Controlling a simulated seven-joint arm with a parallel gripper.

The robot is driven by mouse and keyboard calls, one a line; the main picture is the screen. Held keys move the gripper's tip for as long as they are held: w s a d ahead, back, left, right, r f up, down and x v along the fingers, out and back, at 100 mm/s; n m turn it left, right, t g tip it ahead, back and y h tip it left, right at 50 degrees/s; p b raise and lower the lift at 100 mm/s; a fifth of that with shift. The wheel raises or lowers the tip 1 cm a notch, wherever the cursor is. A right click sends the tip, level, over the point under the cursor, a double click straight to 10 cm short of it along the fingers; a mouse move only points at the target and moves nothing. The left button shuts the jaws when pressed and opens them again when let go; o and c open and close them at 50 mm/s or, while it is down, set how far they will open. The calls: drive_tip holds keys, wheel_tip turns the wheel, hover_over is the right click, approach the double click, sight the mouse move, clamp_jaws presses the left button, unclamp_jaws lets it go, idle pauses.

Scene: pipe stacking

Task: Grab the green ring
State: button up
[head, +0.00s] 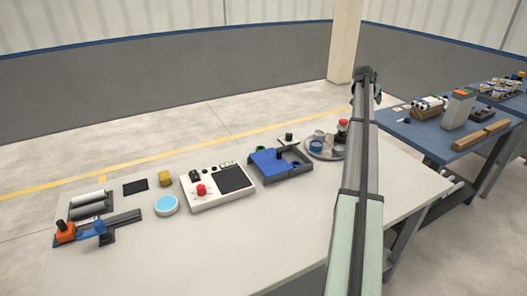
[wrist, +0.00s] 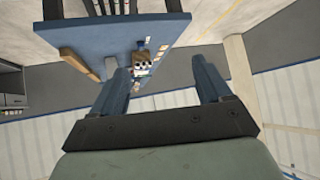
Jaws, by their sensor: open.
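A small dark green ring (head: 257,149) appears at the back left edge of the blue tray (head: 268,178) on the white table in the head view. It is small there, and its exact seating cannot be told. A blue ring (head: 288,169) sits at the tray's front. My gripper (wrist: 160,64) is open and empty in the wrist view, with its two blue fingers well apart. It is raised far from the ring, at the end of my extended arm. The green ring does not show in the wrist view.
A round metal tray (head: 340,154) with cups and a red-topped item stands right of the blue tray. A white control box (head: 205,203) with a red button stands left. A blue-topped table (head: 425,139) is at right. The white table's front (head: 220,255) is clear.

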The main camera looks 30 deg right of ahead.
drive_tip(key=w+a+f+m+g+y, duration=0.1)
drive_tip(key=w+a+f+y, duration=0.35)
drive_tip(key=a, duration=1.05)
drive_tip(key=w+a+f+m+g+y, duration=0.1)
drive_tip(key=w+a+f+m+g, duration=0.1)
drive_tip(key=w+a, duration=0.95)
drive_tip(key=w+a+f+m+g+y, duration=0.1)
drive_tip(key=w+a+f+y, duration=0.25)
drive_tip(key=a, duration=1.55)
drive_tip(key=f, duration=0.8)
drive_tip(key=shift+s+d+f, duration=0.1)
drive_tip(key=shift+s+d, duration=0.15)
drive_tip(key=shift+s+f, duration=0.15)
drive_tip(key=shift+f, duration=1.15)
drive_tip(key=shift+s+f, duration=0.15)
drive_tip(key=shift+f, duration=1.1)
drive_tip(key=c, duration=1.1)
